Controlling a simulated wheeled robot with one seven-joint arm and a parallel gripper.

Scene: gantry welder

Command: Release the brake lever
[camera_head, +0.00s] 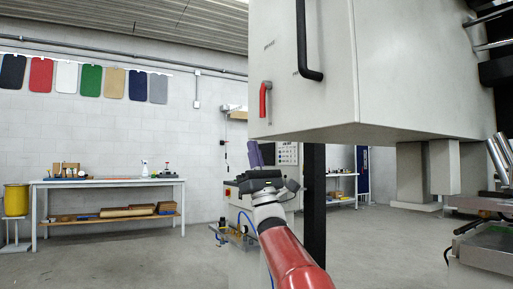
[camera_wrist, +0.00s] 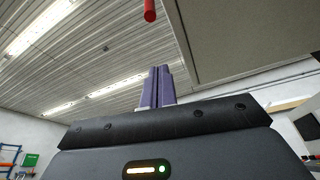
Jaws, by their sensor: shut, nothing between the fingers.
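The brake lever is most likely the small red handle (camera_head: 264,100) on the lower left face of the large grey housing (camera_head: 330,95). Its red end (camera_wrist: 150,10) shows at the top of the wrist view, above and apart from my fingers. My gripper (camera_head: 254,153) has purple fingers, which are shut and empty, pointing upward below and slightly left of the red handle. The shut fingers (camera_wrist: 158,88) stand together in the middle of the wrist view. The handle's upper part is out of the wrist view.
A long black bar handle (camera_head: 304,45) runs down the housing, right of the red handle. The housing's lower edge overhangs to the right of my gripper. A dark post (camera_head: 314,205) stands right of my arm. A workbench (camera_head: 110,182) is far left, with open floor before it.

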